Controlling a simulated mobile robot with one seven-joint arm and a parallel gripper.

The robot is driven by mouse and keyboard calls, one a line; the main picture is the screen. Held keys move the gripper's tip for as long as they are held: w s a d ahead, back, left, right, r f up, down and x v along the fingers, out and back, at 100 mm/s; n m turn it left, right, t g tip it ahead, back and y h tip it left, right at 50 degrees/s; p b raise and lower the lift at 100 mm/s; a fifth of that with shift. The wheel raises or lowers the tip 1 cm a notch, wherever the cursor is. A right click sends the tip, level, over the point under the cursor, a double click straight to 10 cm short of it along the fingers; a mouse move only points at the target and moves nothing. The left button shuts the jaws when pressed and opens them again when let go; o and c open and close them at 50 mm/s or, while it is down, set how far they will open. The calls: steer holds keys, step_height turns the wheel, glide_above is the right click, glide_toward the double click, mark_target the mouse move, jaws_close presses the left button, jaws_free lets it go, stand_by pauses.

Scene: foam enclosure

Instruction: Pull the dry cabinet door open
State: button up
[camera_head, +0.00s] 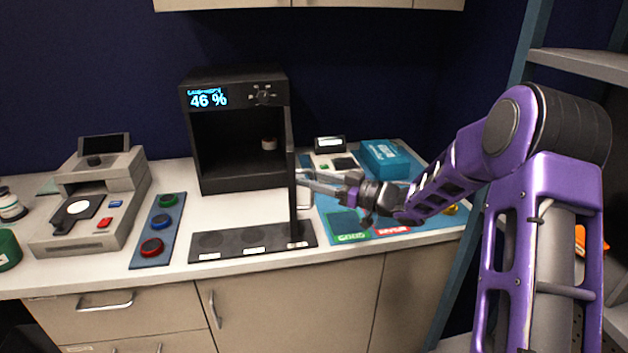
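The dry cabinet (235,88) is a black box on the counter with a lit display reading 46 %. Its door (291,190) stands swung out towards the front from the cabinet's right side, seen nearly edge-on, so the dark interior is in plain view. A small jar (268,144) sits inside. My gripper (308,182) is just right of the door, its thin fingers pointing left at the door's outer face. Whether the fingers touch the door or hold its handle is too small to tell.
A black labelled strip (225,244) lies in front of the cabinet, below the door. A button panel (158,232) and a grey instrument (95,205) stand left. A blue mat (395,220), a scale (333,160) and a teal box (384,158) are right.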

steer(key=shift+f, duration=0.1)
steer(key=v, duration=1.7)
steer(key=shift+s+d, duration=0.15)
steer(key=shift+d, duration=0.05)
